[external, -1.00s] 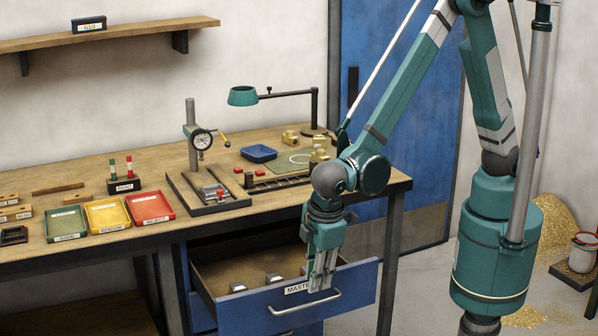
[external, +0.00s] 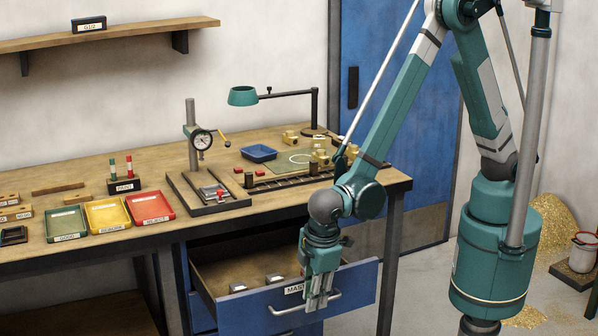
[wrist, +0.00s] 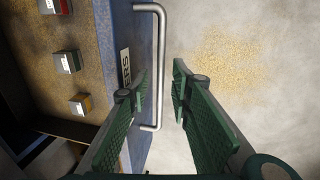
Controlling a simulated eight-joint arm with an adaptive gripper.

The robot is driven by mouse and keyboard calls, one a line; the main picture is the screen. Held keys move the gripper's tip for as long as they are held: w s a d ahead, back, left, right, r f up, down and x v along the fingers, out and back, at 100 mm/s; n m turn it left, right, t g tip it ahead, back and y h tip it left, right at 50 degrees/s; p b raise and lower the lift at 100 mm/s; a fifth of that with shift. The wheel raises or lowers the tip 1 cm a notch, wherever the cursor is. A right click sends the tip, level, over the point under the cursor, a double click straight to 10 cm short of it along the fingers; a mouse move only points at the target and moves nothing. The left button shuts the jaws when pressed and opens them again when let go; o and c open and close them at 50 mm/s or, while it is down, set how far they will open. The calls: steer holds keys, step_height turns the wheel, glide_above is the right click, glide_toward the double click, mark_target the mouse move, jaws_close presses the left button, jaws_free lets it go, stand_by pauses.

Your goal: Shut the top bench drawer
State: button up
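The top bench drawer (external: 348,287) is blue and stands pulled out under the bench, with a silver bar handle (external: 285,310) and a partly covered label on its front. Small blocks (external: 274,278) lie inside it. My gripper (external: 317,303) points down at the drawer front, covering part of the label and handle. In the wrist view my gripper (wrist: 160,85) has its two green fingers apart. The handle (wrist: 161,40) runs between the finger lines there, apart from the right finger; whether the left finger touches the drawer front I cannot tell.
Brass shavings lie on the floor at right.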

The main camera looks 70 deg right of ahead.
steer(key=shift+f, duration=0.15)
jaws_close()
steer(key=shift+w+d, duration=0.1)
steer(key=w+d+b, duration=0.1)
steer(key=w+d, duration=1.8)
steer(key=shift+d, duration=0.1)
jaws_free()
